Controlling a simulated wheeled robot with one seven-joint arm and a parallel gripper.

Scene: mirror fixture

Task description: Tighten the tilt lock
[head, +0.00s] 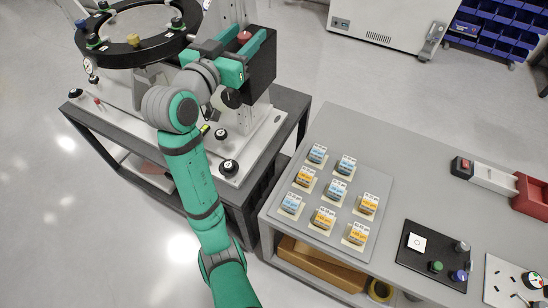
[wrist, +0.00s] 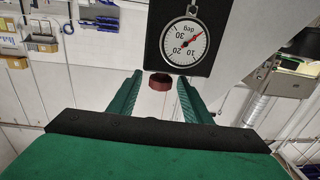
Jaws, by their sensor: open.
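A dark red knob (wrist: 159,82) sits just below a black block (wrist: 152,52) in the wrist view; I take it for the tilt lock. It also shows in the head view (head: 244,37), beside the black block. The block carries a round white dial (wrist: 185,41) marked "deg", its red needle pointing to the upper right. My gripper (wrist: 160,92) is open, with one green finger on each side of the knob and gaps visible between. In the head view my gripper (head: 240,55) is at the block, partly covering it. Whether a finger touches the knob cannot be told.
A black ring (head: 135,50) on a pale base stands left of my gripper. Black knobs (head: 228,167) line the base's front. A grey table (head: 330,260) at right holds several labelled blocks and a black panel (head: 415,265). Floor is clear at left.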

